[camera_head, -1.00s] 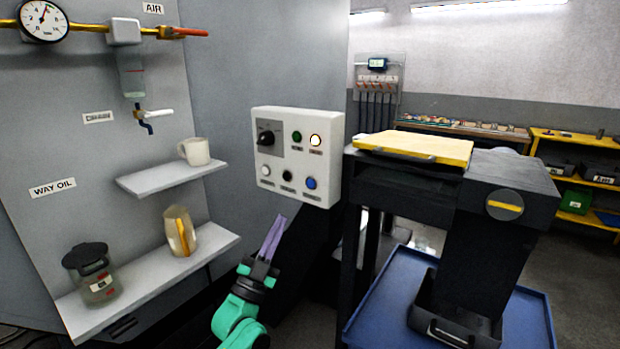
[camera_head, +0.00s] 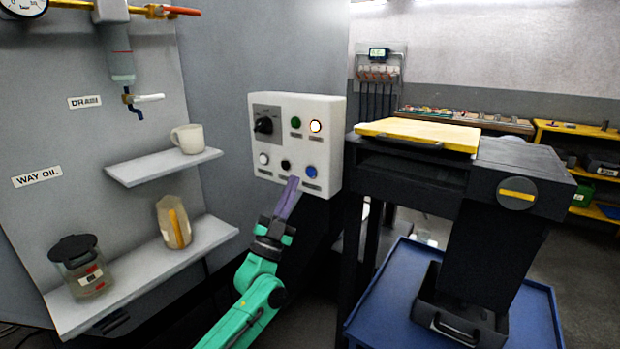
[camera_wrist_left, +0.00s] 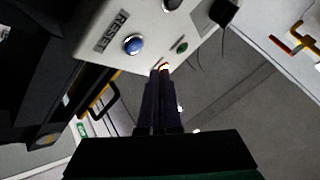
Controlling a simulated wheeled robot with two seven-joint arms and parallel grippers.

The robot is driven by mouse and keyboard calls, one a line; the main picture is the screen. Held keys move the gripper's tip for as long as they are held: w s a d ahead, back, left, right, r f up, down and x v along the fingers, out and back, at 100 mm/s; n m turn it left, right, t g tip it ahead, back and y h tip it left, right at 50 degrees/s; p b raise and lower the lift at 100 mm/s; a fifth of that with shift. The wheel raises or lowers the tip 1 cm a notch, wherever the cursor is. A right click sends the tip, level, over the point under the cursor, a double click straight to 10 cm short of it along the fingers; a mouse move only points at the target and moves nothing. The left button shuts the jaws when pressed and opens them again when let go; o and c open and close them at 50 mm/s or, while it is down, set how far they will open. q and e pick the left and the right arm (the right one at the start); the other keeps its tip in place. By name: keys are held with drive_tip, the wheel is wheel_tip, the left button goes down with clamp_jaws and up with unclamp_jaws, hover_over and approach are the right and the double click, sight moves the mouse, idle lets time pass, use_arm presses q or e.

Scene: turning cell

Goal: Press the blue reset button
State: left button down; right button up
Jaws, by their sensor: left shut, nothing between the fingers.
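The white control panel (camera_head: 333,120) holds a black rotary knob and several round buttons. The blue button (camera_head: 311,171) is at its lower right. In the left wrist view the blue button (camera_wrist_left: 133,44) sits beside a RESET label (camera_wrist_left: 111,32). My left gripper (camera_head: 293,181) is shut and empty, its fingers pointing up at the panel's lower edge, just below and left of the blue button. In the left wrist view its fingertips (camera_wrist_left: 161,70) lie below and right of the button. I cannot tell whether they touch the panel. My right gripper is not in view.
A black stand with a yellow-topped tray (camera_head: 420,133) is close on the right, above a blue cart (camera_head: 385,310). Shelves on the left hold a mug (camera_head: 188,138), a jug (camera_head: 174,222) and a lidded jar (camera_head: 82,268).

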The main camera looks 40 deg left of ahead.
sight(311, 172)
use_arm(q)
drive_tip(key=w, duration=0.3)
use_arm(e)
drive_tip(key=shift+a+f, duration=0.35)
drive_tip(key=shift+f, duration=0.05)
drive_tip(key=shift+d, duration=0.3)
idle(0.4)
use_arm(q)
drive_tip(key=shift+w, duration=0.15)
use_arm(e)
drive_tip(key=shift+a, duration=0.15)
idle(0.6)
use_arm(q)
drive_tip(key=shift+w, duration=0.3)
drive_tip(key=shift+w+a+b, duration=0.1)
drive_tip(key=shift+w+b, duration=0.2)
drive_tip(key=shift+w, duration=0.05)
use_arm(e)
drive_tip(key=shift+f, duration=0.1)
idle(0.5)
use_arm(q)
drive_tip(key=shift+s+p, duration=0.5)
drive_tip(key=shift+s, duration=0.3)
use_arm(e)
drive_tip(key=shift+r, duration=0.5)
